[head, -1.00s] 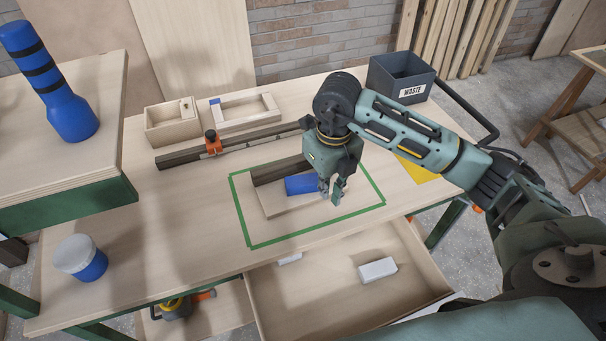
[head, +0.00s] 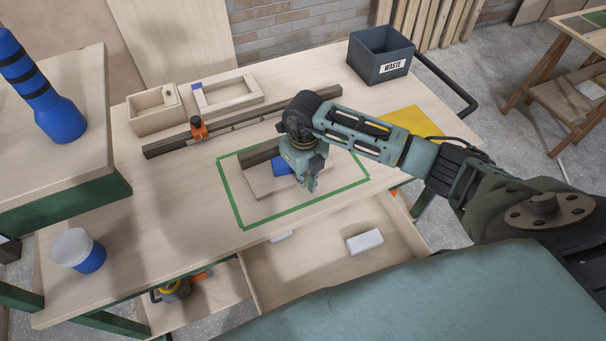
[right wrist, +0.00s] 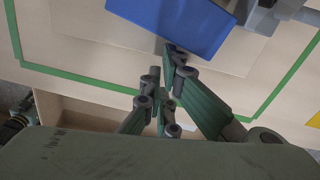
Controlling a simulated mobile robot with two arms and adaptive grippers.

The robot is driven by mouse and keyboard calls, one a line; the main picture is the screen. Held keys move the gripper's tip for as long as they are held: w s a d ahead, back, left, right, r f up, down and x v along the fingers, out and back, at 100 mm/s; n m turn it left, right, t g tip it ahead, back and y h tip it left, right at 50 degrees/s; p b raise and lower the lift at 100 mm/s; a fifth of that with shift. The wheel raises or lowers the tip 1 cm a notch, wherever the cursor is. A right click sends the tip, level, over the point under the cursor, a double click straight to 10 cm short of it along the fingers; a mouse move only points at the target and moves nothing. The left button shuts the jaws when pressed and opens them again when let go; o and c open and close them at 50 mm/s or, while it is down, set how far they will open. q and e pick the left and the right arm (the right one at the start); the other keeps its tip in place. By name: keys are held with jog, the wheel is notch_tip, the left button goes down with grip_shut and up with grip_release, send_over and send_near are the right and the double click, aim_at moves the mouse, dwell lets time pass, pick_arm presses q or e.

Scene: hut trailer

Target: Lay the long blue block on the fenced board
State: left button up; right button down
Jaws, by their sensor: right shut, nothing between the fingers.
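The blue block (head: 281,167) lies on the pale board (head: 263,188), close to its dark fence (head: 258,157). My gripper and arm hide part of the block in the head view. In the right wrist view the block (right wrist: 175,22) is at the top, over the pale board. My right gripper (head: 312,186) is shut and empty, near the board's front right part. In the right wrist view its fingertips (right wrist: 172,58) are just below the block's near edge; I cannot tell whether they touch it. My left gripper is not in view.
Green tape (head: 300,206) outlines the board's area. An open drawer (head: 300,285) with a white block (head: 364,241) juts out in front. A wooden box (head: 157,112), a frame (head: 228,105) and a waste bin (head: 378,62) stand behind.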

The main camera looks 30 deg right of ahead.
jog(key=shift+w, duration=0.15)
jog(key=shift+w+f+b, duration=0.2)
jog(key=shift+w+b, duration=0.65)
jog(key=shift+b, duration=0.1)
jog(key=shift+w+a+r+b, duration=0.15)
jog(key=shift+w+b, duration=0.25)
jog(key=shift+w, duration=0.2)
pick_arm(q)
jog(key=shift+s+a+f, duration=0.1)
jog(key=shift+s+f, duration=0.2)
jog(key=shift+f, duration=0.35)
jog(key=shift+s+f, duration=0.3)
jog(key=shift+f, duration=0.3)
